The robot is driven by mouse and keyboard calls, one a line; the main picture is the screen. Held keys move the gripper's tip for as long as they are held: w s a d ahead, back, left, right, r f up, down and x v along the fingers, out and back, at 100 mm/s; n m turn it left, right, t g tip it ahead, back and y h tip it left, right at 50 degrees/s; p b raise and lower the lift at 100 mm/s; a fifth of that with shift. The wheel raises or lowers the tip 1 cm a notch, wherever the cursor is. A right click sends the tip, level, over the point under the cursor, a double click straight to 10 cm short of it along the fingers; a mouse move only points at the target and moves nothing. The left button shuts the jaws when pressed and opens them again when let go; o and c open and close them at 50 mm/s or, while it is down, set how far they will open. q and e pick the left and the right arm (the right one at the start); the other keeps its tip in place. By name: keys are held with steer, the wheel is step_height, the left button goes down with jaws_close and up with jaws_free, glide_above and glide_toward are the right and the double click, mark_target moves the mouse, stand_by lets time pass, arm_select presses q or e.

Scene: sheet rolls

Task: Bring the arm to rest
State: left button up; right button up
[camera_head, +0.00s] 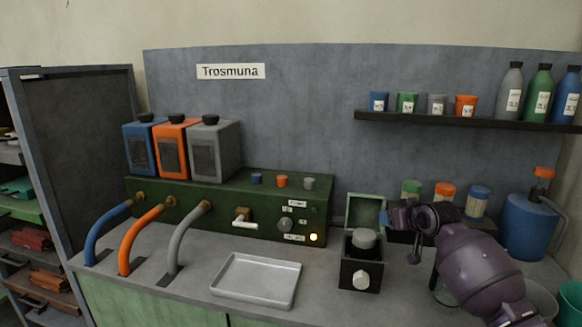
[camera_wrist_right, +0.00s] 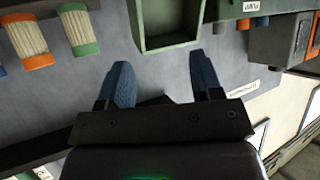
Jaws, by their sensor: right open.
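My right arm (camera_head: 475,262), purple and dark, comes in from the lower right in the head view. Its gripper (camera_head: 402,217) is above the bench, beside the small black box with the raised green lid. In the right wrist view the two blue fingers of the gripper (camera_wrist_right: 164,82) are spread apart with nothing between them. The green lid (camera_wrist_right: 170,25) shows beyond the fingertips there. My left gripper is not in view.
The black box (camera_head: 360,277) with a grey round top stands just left of my right gripper. An empty metal tray (camera_head: 256,302), a green dispenser machine (camera_head: 160,187) with hoses, and a blue pump bottle (camera_head: 527,225) stand on the bench. A shelf (camera_head: 440,119) holds cups and bottles.

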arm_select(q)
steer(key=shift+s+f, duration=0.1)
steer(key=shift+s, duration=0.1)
arm_select(e)
steer(key=s+f+h, duration=0.1)
steer(key=s+f, duration=0.8)
steer(key=s, duration=0.7)
steer(key=s+f+m+h, duration=0.1)
steer(key=s+f, duration=0.9)
steer(key=s, duration=0.7)
steer(key=s+f+h, duration=0.1)
steer(key=s+f, duration=0.9)
steer(key=s, duration=0.6)
steer(key=shift+s+a+f+m+g, duration=0.15)
steer(key=shift+s+a+m+g, duration=0.15)
steer(key=shift+a, duration=0.15)
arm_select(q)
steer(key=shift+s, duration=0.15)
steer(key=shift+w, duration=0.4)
